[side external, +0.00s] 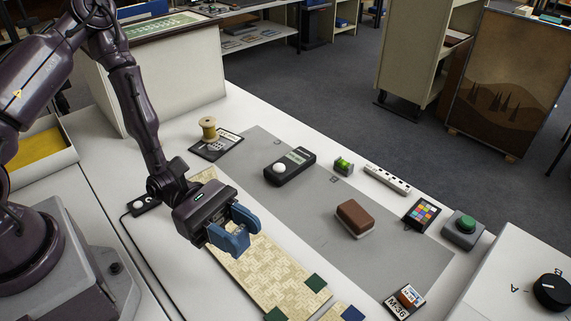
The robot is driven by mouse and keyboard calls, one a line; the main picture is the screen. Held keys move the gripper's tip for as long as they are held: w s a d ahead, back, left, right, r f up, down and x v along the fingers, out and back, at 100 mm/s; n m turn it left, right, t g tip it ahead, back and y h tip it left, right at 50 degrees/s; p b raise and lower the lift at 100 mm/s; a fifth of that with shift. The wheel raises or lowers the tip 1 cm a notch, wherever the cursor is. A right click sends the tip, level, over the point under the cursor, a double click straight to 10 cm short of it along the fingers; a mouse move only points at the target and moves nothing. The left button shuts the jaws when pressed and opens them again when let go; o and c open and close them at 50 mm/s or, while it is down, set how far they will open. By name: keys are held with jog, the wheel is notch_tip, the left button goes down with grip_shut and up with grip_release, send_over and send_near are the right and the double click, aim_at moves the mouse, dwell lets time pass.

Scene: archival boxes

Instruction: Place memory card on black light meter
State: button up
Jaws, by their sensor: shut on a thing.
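The black light meter (297,163) lies on the grey mat, with a white dome at its near left end and a greenish display at its far right end. My gripper (238,236) is left of and nearer than the meter, above the cream patterned board. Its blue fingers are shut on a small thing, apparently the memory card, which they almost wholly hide. The gripper is apart from the light meter, and nothing rests on the meter's top.
The grey mat (325,235) has free room around the meter. A brown block (354,216), green item (343,165), white strip (387,179), colour chart (423,213) and green button box (463,230) lie to the right. A thread spool (208,129) stands behind, left of the meter.

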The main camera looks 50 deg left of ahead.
jog(key=w+a+r+n+t+y, duration=0.2)
jog(key=w+a+r+n+t, duration=0.15)
jog(key=w+a, duration=0.45)
jog(key=w+a+r+n+t+y, duration=0.25)
jog(key=w+a+t, duration=0.3)
jog(key=a, duration=0.35)
send_over(291, 161)
jog(key=s, duration=0.1)
jog(key=shift+n, duration=0.3)
notch_tip(291, 161, down, 10)
jog(key=shift+s+r, duration=0.1)
jog(key=shift+r, duration=0.05)
jog(key=shift+w+f, duration=0.55)
jog(key=shift+f, duration=1.6)
jog(key=shift+f, duration=0.1)
jog(key=o, duration=0.9)
